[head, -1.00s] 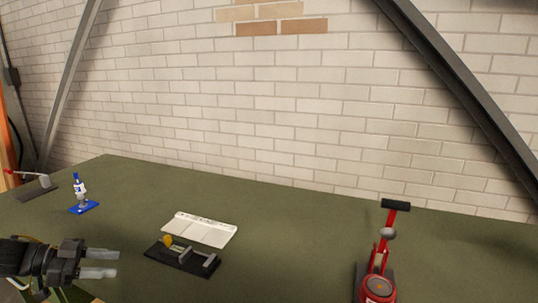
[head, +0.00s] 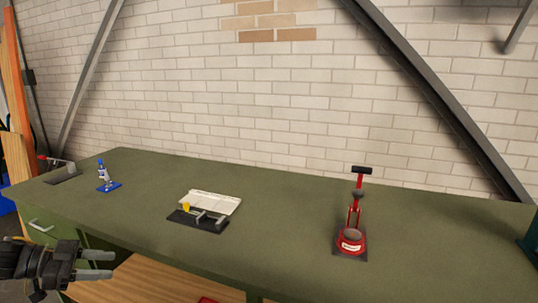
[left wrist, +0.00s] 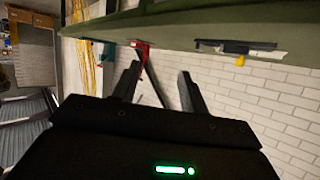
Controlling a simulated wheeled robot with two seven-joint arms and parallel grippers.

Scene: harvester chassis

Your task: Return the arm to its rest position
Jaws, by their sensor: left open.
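My left gripper (head: 97,265) is at the lower left in the head view, in front of the bench's front edge and apart from everything on it. Its two fingers are spread with nothing between them. The fingers also show in the left wrist view (left wrist: 158,84), open and empty, and the bench runs along the top of that picture. My right gripper is in neither view.
A wooden shelf (head: 170,285) lies below.

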